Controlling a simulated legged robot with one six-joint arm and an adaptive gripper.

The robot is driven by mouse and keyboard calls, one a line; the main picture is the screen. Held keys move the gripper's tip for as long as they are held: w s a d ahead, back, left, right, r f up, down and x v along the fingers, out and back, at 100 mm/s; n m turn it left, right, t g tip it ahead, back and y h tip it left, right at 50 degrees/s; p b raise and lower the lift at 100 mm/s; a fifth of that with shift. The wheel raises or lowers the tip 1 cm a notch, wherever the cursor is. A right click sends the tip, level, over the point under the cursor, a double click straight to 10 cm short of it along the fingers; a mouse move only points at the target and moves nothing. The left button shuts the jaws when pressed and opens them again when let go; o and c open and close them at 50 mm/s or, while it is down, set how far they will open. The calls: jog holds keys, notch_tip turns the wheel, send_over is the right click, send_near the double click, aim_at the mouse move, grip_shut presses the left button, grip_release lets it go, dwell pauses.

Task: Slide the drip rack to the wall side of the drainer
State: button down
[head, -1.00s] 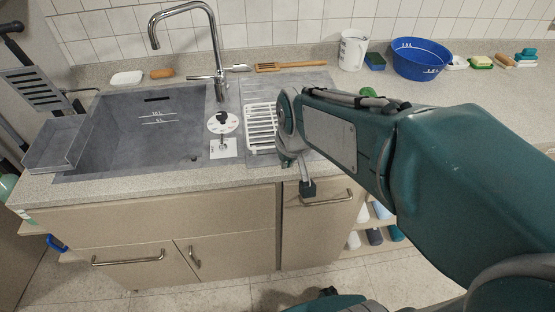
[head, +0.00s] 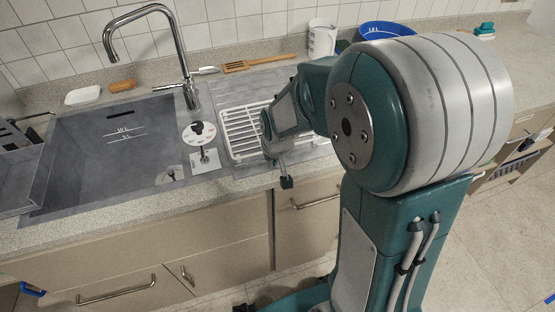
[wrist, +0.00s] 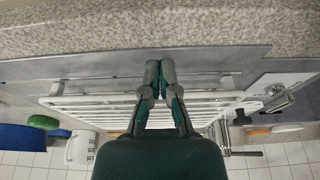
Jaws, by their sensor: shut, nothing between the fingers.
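The white slatted drip rack (head: 240,131) lies on the front part of the grey drainer (head: 262,84), right of the sink. Bare drainer shows between the rack and the wall side. In the wrist view the picture is turned, with the counter's front edge at the top. There the rack (wrist: 90,108) spreads behind my gripper (wrist: 160,66), whose fingers are shut and empty. The fingertips appear over the drainer strip (wrist: 95,66) at the rack's front edge; I cannot tell whether they touch the rack.
A tall tap (head: 183,60) and a round control plate (head: 198,133) stand between sink (head: 95,145) and drainer. A wooden spatula (head: 250,64) lies behind the drainer. A white jug (head: 321,38) and blue basin (head: 385,30) stand at the back right.

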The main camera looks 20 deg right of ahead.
jog(key=shift+w+a, duration=0.15)
jog(key=shift+w, duration=0.8)
jog(key=shift+w+d, duration=0.15)
jog(key=shift+d, duration=0.2)
